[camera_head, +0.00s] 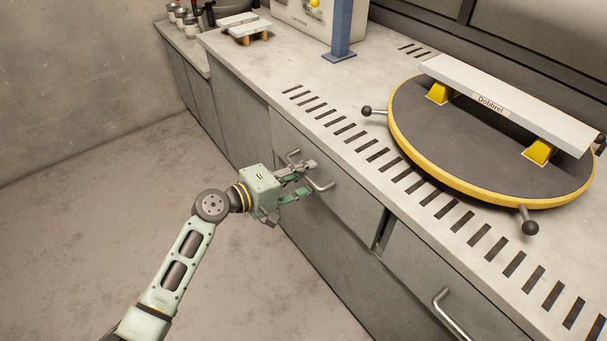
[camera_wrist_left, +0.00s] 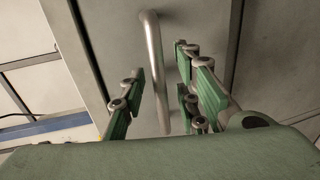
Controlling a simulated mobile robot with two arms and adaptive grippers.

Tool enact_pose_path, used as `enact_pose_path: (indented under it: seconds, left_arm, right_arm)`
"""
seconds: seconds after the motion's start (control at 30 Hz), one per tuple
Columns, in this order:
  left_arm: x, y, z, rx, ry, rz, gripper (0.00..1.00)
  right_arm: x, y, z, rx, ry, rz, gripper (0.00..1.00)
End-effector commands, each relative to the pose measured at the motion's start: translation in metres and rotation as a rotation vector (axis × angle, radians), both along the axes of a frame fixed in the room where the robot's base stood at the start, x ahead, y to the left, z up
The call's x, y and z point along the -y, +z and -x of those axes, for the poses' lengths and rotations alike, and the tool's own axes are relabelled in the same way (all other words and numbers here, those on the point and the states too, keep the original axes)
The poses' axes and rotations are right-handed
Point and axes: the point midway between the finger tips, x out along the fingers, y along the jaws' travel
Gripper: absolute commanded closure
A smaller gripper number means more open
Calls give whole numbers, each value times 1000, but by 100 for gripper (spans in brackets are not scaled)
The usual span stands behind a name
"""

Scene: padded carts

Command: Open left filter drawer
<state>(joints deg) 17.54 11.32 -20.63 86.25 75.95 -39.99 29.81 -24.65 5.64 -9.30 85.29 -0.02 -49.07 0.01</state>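The left drawer (camera_head: 350,205) is a grey front under the worktop with a metal bar handle (camera_head: 323,186). A narrow dark gap shows at the drawer's right edge; I cannot tell whether it is slightly ajar. My left gripper (camera_head: 302,181) is at this handle. In the left wrist view the handle (camera_wrist_left: 152,50) runs between the green-padded fingers of my left gripper (camera_wrist_left: 160,85). The fingers stand apart on either side of the bar, with visible space between pads and bar. My right gripper is in neither view.
A second drawer with a bar handle (camera_head: 455,318) lies to the right. The slotted worktop (camera_head: 240,60) carries a round dark plate (camera_head: 430,130) with a yellow rim and knobs, and a blue post (camera_head: 342,30). The floor (camera_head: 100,210) left of the cabinets is clear.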

Motion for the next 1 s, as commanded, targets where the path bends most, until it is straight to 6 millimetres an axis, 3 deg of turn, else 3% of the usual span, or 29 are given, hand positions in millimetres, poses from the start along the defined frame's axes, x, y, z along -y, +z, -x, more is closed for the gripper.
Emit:
enact_pose_path:
  seconds: [0.17,0.5,1.0]
  left_arm:
    - [0,0,0,0,1,0,71]
    - [0,0,0,0,1,0,99]
    - [-1,0,0,0,1,0,100]
  right_arm:
    - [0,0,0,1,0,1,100]
    - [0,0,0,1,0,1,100]
    - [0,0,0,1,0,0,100]
